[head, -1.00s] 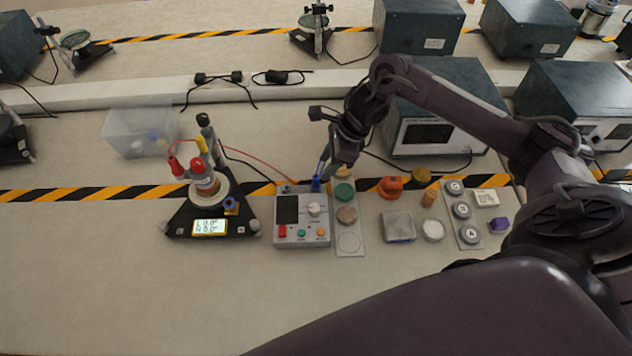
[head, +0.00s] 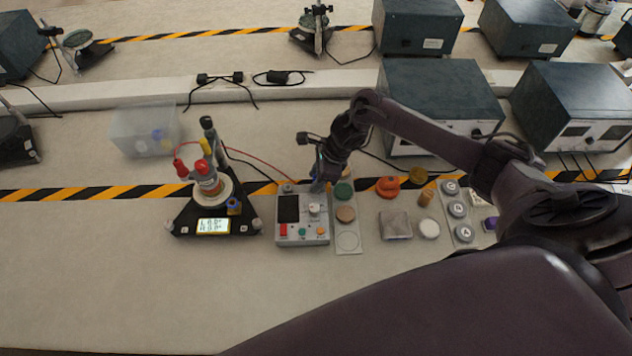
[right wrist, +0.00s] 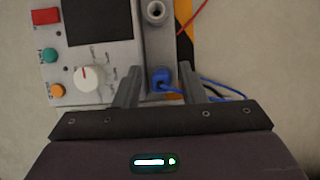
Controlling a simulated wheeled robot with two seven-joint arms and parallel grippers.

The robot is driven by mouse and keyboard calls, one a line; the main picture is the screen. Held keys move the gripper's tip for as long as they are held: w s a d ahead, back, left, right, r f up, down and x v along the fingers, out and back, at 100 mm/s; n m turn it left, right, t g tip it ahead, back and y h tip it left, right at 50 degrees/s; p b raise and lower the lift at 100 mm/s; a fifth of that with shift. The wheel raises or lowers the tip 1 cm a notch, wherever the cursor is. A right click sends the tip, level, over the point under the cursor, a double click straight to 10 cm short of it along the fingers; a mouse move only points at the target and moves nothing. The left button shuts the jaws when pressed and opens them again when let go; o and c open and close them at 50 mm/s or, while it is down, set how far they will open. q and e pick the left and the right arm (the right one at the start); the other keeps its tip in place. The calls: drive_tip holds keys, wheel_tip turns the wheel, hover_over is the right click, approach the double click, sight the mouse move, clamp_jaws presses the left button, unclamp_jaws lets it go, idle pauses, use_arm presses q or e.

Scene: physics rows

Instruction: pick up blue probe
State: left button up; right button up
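The blue probe (right wrist: 161,80) shows in the right wrist view as a small blue piece with a blue cable, at the end of a grey strip beside the meter. My right gripper (right wrist: 160,84) is open, with one finger on each side of the probe and gaps visible between. In the head view my right gripper (head: 319,186) is low at the meter's upper right corner and hides the probe. The grey meter (head: 302,232) has a dark screen, a white knob and coloured buttons. My left gripper is not in view.
A black triangular stand (head: 188,221) with a lit display is left of the meter, joined by a red lead. A grey strip with round discs (head: 347,240) is close on the right. A clear bin (head: 128,140) stands at the back left. The front table is clear.

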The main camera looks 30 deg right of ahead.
clamp_jaws()
